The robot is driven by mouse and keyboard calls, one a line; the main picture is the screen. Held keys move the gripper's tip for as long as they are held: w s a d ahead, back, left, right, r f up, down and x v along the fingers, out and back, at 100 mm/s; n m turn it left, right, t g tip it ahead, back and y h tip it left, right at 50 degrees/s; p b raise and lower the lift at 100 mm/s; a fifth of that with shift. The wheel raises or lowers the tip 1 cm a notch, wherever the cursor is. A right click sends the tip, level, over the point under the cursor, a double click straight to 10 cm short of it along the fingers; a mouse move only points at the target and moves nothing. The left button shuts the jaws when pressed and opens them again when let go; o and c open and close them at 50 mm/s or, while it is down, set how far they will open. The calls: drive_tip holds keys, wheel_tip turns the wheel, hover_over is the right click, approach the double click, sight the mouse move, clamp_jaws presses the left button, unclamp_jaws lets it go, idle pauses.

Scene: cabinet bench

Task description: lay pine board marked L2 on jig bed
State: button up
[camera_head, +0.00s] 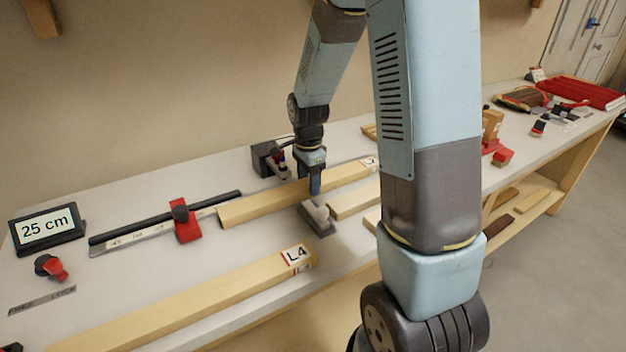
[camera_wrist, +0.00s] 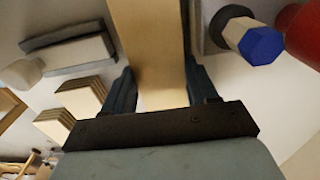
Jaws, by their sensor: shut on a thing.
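A long pale pine board (camera_head: 262,203) lies between the fingers of my gripper (camera_head: 315,188), which is shut on it near its middle. A small tag on its right end is too small to read. In the wrist view the board (camera_wrist: 152,45) runs between both fingers (camera_wrist: 160,88). Its left end is close to the right end of what looks like the jig, a metal strip with a black fence (camera_head: 140,226) and a red stop (camera_head: 186,222). I cannot tell whether the board touches the surface below it.
A board marked L4 (camera_head: 220,292) lies along the front of the bench. A grey block (camera_head: 318,221) stands just in front of the held board, and a dark clamp (camera_head: 265,160) behind it. Shorter boards (camera_head: 354,200) lie to the right. A 25 cm display (camera_head: 45,228) stands far left.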

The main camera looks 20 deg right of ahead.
drive_tip(key=shift+f, duration=0.1)
drive_tip(key=o, duration=1.1)
wheel_tip(320, 180, up, 12)
drive_tip(key=s+r+n+t, duration=0.2)
drive_tip(key=s+r+n, duration=0.2)
drive_tip(key=s, duration=0.3)
drive_tip(key=s+d+r+n+t, duration=0.1)
drive_tip(key=s+r+n, duration=0.4)
drive_tip(key=s, duration=0.3)
drive_tip(key=s+r+n+t, duration=0.2)
drive_tip(key=s+r+n, duration=0.2)
drive_tip(key=s+n, duration=0.2)
drive_tip(key=shift+s+d+r+n+t, duration=0.1)
drive_tip(key=shift+s+n+t, duration=0.1)
drive_tip(key=shift+s, duration=0.3)
drive_tip(key=shift+s+d+r+n+t, duration=0.1)
drive_tip(key=shift+s+n, duration=0.1)
drive_tip(key=shift+s, duration=0.3)
drive_tip(key=shift+a, duration=0.1)
